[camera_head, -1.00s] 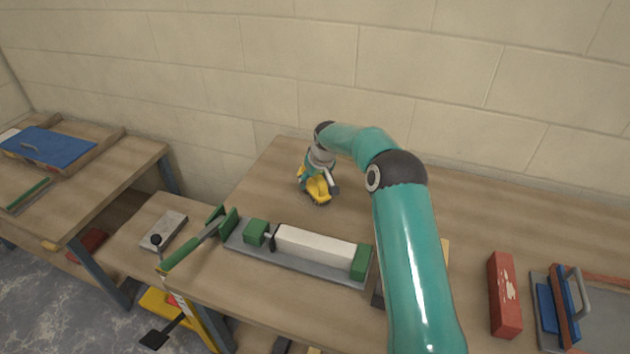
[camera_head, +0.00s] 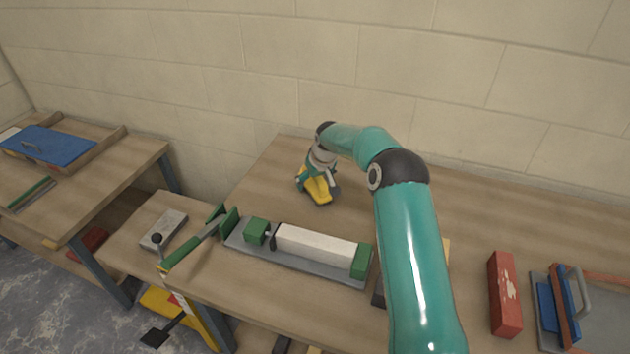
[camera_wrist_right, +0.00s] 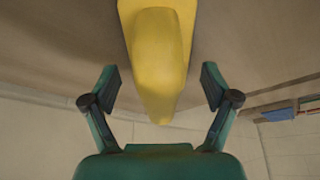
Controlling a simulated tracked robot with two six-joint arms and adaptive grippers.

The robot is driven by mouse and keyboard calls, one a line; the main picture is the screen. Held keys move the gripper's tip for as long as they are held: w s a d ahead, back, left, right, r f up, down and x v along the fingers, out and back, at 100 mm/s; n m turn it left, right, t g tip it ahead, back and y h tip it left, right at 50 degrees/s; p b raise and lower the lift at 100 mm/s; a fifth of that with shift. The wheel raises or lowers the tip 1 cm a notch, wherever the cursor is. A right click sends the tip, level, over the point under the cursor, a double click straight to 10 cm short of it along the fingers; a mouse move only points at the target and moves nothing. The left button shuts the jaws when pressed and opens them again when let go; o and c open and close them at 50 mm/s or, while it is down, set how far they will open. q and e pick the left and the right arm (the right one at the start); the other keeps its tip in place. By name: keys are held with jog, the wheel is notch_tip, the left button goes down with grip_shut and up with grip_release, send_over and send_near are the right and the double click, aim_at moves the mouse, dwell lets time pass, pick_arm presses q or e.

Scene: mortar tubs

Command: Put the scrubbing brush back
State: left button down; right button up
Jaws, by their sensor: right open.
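A yellow object (camera_head: 320,192), which looks like the scrubbing brush, is on the workbench near the wall. Its bristles do not show, so I cannot be sure of it. My right gripper (camera_head: 318,184) is over it, pointing down. In the right wrist view my right gripper (camera_wrist_right: 160,92) is open. The tapered end of the yellow object (camera_wrist_right: 158,60) lies between the two spread fingers, with a gap on each side. My left gripper is not in view.
A grey-based device with green ends and a white block (camera_head: 318,244) stands in front of my right gripper. A red block (camera_head: 504,294) and a blue-and-red tool (camera_head: 563,305) lie at right. The bench (camera_head: 270,195) left of the gripper is clear.

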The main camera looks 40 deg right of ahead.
jog(key=b+v, duration=0.1)
jog(key=v, duration=1)
jog(key=shift+s+r, duration=0.15)
jog(key=shift+r, duration=0.05)
